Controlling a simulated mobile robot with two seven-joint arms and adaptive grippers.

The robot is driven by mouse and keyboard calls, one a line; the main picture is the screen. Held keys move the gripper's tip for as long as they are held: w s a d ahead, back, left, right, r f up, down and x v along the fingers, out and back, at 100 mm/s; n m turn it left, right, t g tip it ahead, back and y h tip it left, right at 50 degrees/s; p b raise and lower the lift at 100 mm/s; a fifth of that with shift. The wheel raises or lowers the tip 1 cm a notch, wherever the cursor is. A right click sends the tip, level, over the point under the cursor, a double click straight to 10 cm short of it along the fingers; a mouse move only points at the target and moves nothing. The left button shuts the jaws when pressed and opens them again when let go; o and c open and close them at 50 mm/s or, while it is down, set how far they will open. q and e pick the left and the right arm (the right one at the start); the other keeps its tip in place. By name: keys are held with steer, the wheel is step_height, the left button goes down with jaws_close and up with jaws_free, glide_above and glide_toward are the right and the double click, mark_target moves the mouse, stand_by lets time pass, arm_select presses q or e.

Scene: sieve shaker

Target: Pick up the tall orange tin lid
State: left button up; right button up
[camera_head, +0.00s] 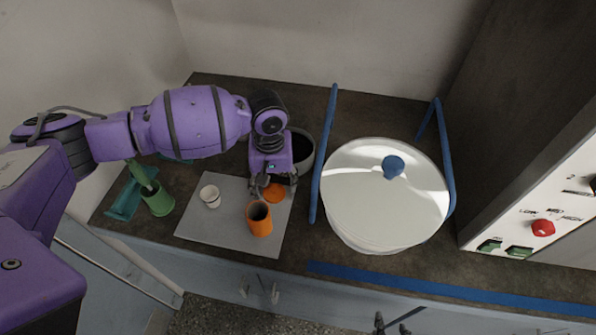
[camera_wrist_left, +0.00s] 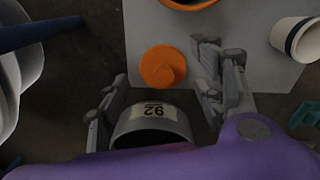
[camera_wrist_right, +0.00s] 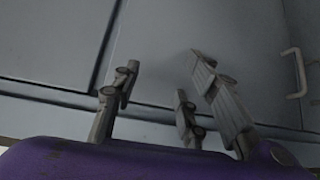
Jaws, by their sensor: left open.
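The orange tin lid (camera_head: 275,192) is a small round disc with a raised knob, lying on the grey mat (camera_head: 232,240) behind the open orange tin (camera_head: 260,224). In the left wrist view, the lid (camera_wrist_left: 160,66) shows whole, with the tin's rim at the top edge. My left gripper (camera_head: 272,182) is open above the lid, pointing down. In its wrist view, its fingers (camera_wrist_left: 163,72) stand on both sides of the lid, with no clear contact. My right gripper (camera_wrist_right: 165,70) is open and empty before the cabinet front.
A white cup (camera_head: 210,195) stands on the mat. A green cup (camera_head: 158,200) is at the left. A grey pot (camera_wrist_left: 150,128) labelled 92 stands close behind my left gripper. The sieve shaker's white lid (camera_head: 385,200) and blue bars (camera_head: 323,150) lie to the right.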

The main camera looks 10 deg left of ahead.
arm_select(q)
step_height(320, 180, down, 2)
steer(key=shift+f, duration=0.1)
steer(key=c, duration=1)
